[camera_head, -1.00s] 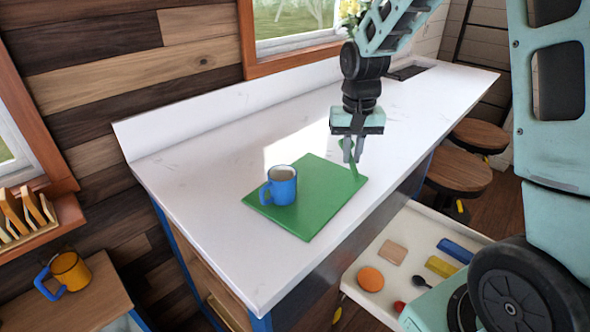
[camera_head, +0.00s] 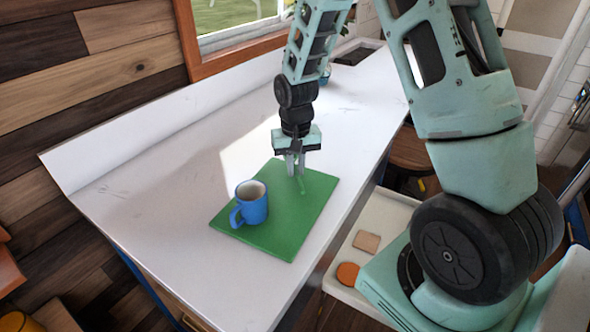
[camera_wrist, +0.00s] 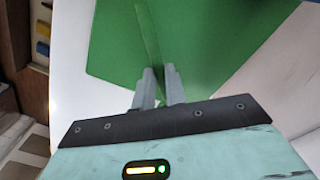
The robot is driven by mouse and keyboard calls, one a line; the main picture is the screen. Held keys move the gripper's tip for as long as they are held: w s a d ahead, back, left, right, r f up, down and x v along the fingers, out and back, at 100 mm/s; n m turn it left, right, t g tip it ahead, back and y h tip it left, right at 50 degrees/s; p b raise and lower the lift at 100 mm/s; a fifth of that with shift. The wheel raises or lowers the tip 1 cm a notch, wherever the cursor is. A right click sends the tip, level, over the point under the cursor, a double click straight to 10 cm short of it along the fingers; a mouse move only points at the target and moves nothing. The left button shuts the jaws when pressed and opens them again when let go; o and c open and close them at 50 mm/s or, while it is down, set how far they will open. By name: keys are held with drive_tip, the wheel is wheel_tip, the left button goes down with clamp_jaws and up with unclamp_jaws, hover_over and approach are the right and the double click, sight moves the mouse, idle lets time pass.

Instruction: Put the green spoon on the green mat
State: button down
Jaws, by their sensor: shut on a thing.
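My gripper (camera_head: 294,170) is shut on the green spoon (camera_head: 301,184), over the far part of the green mat (camera_head: 275,228). The spoon is thin and hangs below the fingers. In the wrist view the spoon (camera_wrist: 147,30) is a green strip running up from between the fingers (camera_wrist: 158,75), over the mat (camera_wrist: 205,45). Its colour blends with the mat, so I cannot tell whether it touches it. The mat lies flat on the white counter.
A blue mug (camera_head: 251,207) stands on the left part of the mat, apart from my gripper. The white counter (camera_head: 150,215) is clear left of the mat. A lower pale tray (camera_head: 385,222) beside the counter holds a tan block (camera_head: 367,241) and an orange disc (camera_head: 347,274).

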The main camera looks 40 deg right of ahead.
drive_tip(key=shift+f, duration=1.05)
drive_tip(key=shift+f, duration=0.1)
drive_tip(key=shift+f, duration=0.15)
drive_tip(key=c, duration=1.5)
unclamp_jaws()
drive_tip(key=shift+o, duration=0.2)
